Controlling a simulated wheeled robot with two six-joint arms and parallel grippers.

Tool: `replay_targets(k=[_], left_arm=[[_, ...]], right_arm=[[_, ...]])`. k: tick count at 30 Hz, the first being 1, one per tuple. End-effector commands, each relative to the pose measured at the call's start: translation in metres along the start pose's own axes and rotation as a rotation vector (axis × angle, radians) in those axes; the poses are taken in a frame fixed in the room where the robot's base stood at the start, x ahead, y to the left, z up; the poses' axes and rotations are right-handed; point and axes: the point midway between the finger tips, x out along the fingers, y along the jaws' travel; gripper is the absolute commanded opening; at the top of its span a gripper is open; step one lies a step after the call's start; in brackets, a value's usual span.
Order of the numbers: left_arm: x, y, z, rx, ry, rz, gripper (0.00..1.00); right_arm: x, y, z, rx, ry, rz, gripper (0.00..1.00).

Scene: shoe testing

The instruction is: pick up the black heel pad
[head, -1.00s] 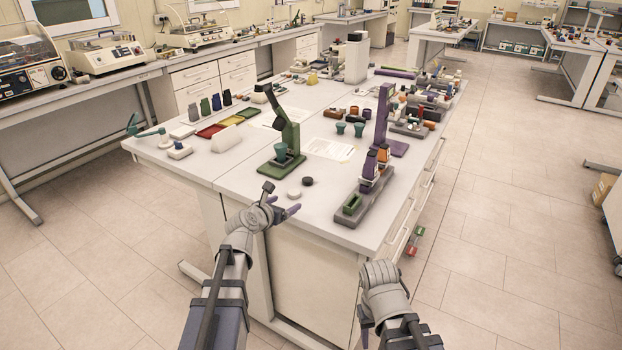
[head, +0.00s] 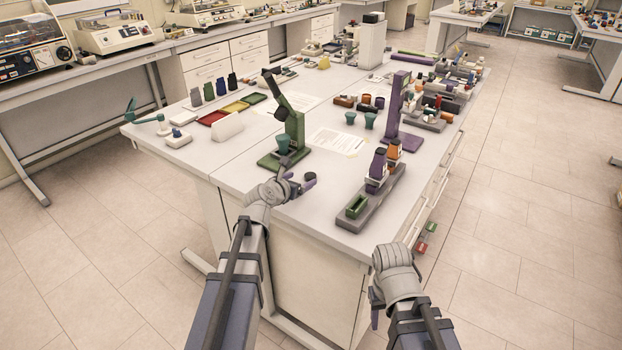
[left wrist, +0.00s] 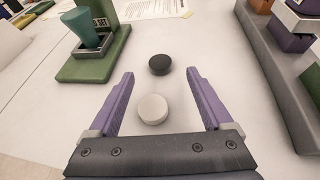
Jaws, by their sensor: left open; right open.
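The black heel pad (left wrist: 160,64) is a small dark disc lying on the white table, and it also shows in the head view (head: 310,177). A white round pad (left wrist: 152,109) lies nearer, between the purple fingers of my left gripper (left wrist: 158,92). My left gripper is open and empty over the table's near edge, its fingers pointing toward the black pad, which lies a little beyond the fingertips. In the head view my left gripper (head: 297,184) hides the white pad. My right gripper (head: 374,306) hangs low beside the table's right front corner, away from the pads.
A green press (head: 284,130) with a teal cup stands behind the pads. A grey base (head: 376,201) with purple and orange bottles and a green tray stands to the right. A paper sheet (head: 337,142) lies farther back. The table between the press and grey base is mostly clear.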

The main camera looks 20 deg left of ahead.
Motion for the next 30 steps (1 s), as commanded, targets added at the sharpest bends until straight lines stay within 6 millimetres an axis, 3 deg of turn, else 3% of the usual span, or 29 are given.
replay_targets(k=[1, 8, 18, 26, 30], left_arm=[[0.008, 0.001, -0.001, 0.0, 0.0, 0.0, 0.84], [0.013, 0.0, -0.002, 0.0, 0.0, 0.0, 0.84], [0.059, 0.001, -0.007, 0.001, 0.0, 0.0, 0.84], [0.06, 0.0, -0.005, 0.001, 0.0, 0.001, 0.84], [0.06, 0.0, -0.005, 0.001, 0.0, 0.001, 0.68]], right_arm=[[0.004, 0.0, 0.0, 0.0, 0.0, 0.0, 0.5], [0.007, -0.001, -0.001, 0.0, 0.0, 0.0, 0.5], [0.029, -0.003, -0.002, 0.0, 0.0, 0.0, 0.5], [0.028, -0.003, -0.002, 0.0, 0.0, 0.0, 0.5], [0.028, -0.003, -0.002, 0.0, 0.0, 0.0, 0.5]])
